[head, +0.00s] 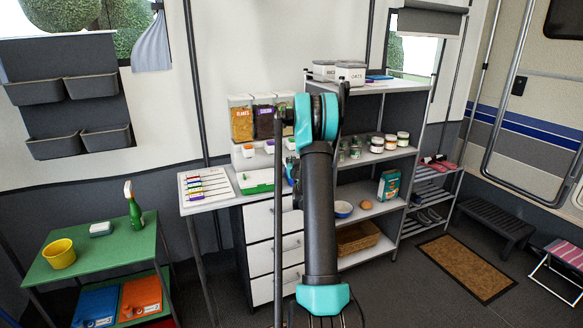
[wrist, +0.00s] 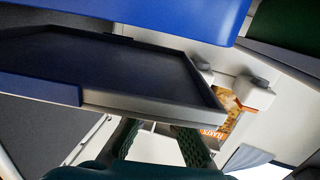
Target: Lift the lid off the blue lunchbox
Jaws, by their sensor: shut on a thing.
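In the wrist view, a broad blue surface (wrist: 150,14) fills the top; it looks like part of the blue lunchbox. Below it is a shallow, dark-centred panel with a pale rim, which looks like the lid (wrist: 105,62). A blue strip runs along its lower left edge. The two dark ribbed fingers of my gripper (wrist: 157,132) come up to this panel's rim from below. Their tips are hidden behind it, and the gripper is shut on it. In the head view my arm hides the gripper, and I cannot make out the lunchbox there.
Coloured markers and a green-and-white tray (head: 258,183) lie on the counter. Shelves (head: 372,160) with jars stand to the right. A green table (head: 100,240) is at left.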

